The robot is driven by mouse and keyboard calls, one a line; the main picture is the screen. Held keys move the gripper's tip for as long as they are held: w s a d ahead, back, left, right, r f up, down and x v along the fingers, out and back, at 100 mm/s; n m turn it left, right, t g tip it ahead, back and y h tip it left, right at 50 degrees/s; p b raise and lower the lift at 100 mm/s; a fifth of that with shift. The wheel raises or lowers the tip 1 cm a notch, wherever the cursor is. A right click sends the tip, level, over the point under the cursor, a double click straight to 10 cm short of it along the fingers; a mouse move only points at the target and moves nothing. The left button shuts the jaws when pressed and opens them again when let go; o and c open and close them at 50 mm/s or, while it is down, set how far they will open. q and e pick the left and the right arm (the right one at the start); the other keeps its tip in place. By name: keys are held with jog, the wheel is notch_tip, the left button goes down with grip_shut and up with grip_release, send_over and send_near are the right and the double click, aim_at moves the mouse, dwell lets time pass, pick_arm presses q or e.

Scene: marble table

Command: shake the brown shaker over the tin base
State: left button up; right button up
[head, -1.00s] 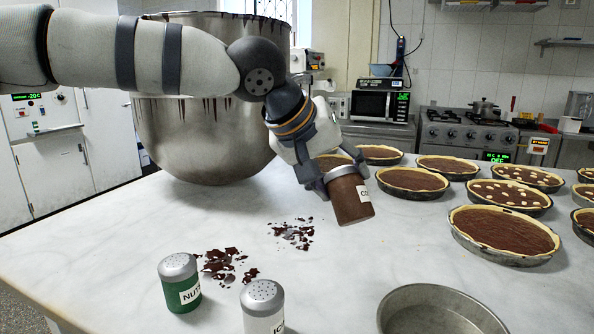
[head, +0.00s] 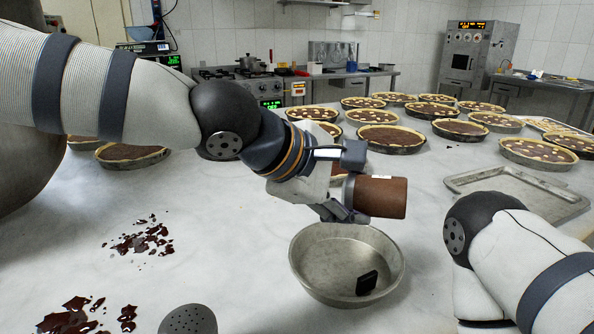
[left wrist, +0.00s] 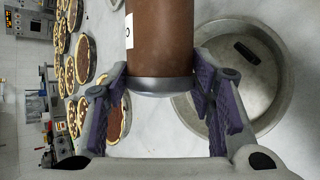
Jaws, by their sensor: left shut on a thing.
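The brown shaker (head: 382,197) is held in my left gripper (head: 345,190), lying on its side with its brown end pointing right. In the left wrist view the shaker (left wrist: 160,40) sits between the purple-padded fingers (left wrist: 160,100), its grey metal cap towards the gripper and part of a white label showing. A small dark block (head: 367,283) lies inside the tin.
My right forearm comes in at the lower right; its gripper is out of view. Several filled tarts (head: 391,138) and an empty tray (head: 515,190) stand behind.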

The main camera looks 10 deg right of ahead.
pick_arm(q)
jog(key=shift+s+d+f, duration=0.15)
jog(key=shift+s+d, duration=0.2)
jog(key=shift+d, duration=0.15)
jog(key=shift+w+a+n+g+h, duration=0.1)
jog(key=shift+a+n+g+h, duration=0.15)
jog(key=shift+n+h, duration=0.5)
jog(key=shift+a+n+h, duration=0.1)
jog(key=shift+n+h, duration=0.15)
jog(key=shift+h, duration=0.6)
jog(key=n+h, duration=0.1)
jog(key=h, duration=0.1)
jog(key=f+n+h, duration=0.1)
jog(key=shift+w+a+n+h, duration=0.2)
jog(key=shift+a+n+h, duration=0.1)
jog(key=shift+h, duration=0.1)
jog(key=shift+d+f, duration=0.1)
jog(key=shift+f, duration=2.65)
